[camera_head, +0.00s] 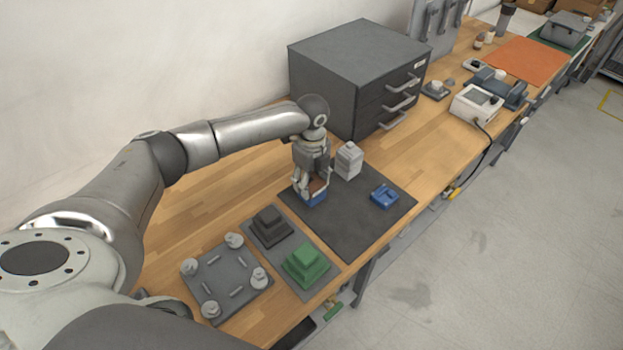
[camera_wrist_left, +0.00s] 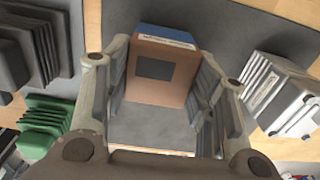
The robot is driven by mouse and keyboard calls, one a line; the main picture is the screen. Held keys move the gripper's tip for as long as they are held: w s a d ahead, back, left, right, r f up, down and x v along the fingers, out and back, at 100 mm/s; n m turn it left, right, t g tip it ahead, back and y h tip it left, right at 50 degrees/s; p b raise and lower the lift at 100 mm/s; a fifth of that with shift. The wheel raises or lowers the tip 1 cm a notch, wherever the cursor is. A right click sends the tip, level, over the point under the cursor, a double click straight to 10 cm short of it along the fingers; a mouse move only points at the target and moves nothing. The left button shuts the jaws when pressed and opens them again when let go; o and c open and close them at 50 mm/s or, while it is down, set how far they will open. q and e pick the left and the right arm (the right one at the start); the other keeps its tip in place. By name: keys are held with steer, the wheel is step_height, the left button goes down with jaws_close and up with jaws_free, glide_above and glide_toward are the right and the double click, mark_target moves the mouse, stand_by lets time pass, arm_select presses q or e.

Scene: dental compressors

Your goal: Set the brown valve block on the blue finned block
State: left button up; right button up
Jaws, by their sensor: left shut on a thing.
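My left gripper (camera_head: 311,186) points down over the dark mat and is shut on the brown valve block (camera_head: 317,186). In the left wrist view the brown block (camera_wrist_left: 158,72) sits between the two fingers, with a dark square on its face. A blue block (camera_head: 316,200) shows directly below the brown one, and its blue edge (camera_wrist_left: 165,34) shows past the brown block in the wrist view. They look lined up; I cannot tell whether they touch. The gripper hides most of both, and I cannot make out fins. My right gripper is not in view.
A light grey block (camera_head: 348,161) stands close beside the gripper. A small blue part (camera_head: 384,195) lies on the dark mat (camera_head: 350,222). Black (camera_head: 271,227) and green (camera_head: 306,264) stepped blocks stand nearer. A grey drawer cabinet (camera_head: 350,85) stands behind.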

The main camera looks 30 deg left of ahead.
arm_select(q)
steer(key=o, duration=1.2)
steer(key=o, duration=0.4)
steer(key=shift+r, duration=0.15)
step_height(320, 180, up, 7)
steer(key=p, duration=0.7)
